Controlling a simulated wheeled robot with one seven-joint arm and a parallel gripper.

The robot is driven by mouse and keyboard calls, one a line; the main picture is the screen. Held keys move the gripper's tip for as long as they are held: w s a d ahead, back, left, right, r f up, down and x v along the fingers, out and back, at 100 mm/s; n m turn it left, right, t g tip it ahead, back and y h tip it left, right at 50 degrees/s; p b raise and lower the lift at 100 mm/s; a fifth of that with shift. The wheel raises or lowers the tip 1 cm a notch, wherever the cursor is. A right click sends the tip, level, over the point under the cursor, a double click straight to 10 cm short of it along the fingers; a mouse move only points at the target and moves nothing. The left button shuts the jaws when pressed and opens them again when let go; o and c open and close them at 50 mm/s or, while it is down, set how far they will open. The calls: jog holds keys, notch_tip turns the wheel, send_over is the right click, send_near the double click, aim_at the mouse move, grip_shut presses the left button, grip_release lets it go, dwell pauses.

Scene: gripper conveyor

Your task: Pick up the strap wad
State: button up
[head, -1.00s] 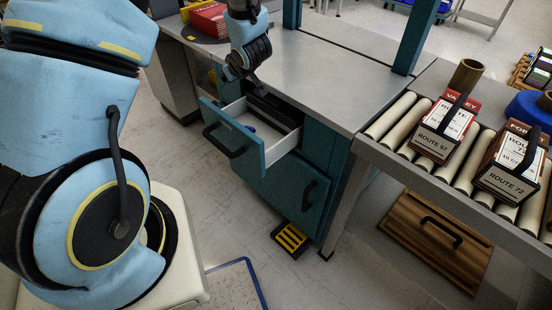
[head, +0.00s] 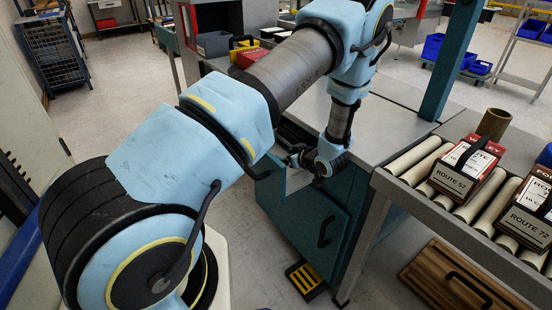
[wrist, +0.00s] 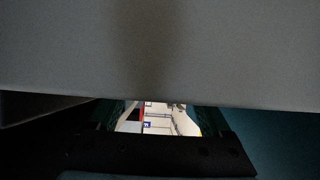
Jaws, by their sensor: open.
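I cannot make out the strap wad in either view now; the drawer's inside is mostly hidden by my arm and gripper. The drawer (head: 270,190) is pulled out of the teal bench, and part of its front shows. My gripper (head: 303,162) is at the drawer opening, pointing down toward it, with its jaws open. I cannot tell how deep the fingers reach. In the wrist view a plain grey surface fills the top, and a dark bar crosses the bottom. A narrow bright gap between them shows small white, red and blue patches that I cannot identify.
The bench top (head: 385,130) is clear beside my arm. A wooden case (head: 455,283) and a yellow-black step (head: 305,278) are on the floor.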

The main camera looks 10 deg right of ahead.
aim_at(276, 155)
jog(key=p+x, duration=0.1)
jog(key=x, duration=0.3)
jog(key=shift+f, duration=0.15)
jog(key=shift+c, duration=0.3)
grip_shut()
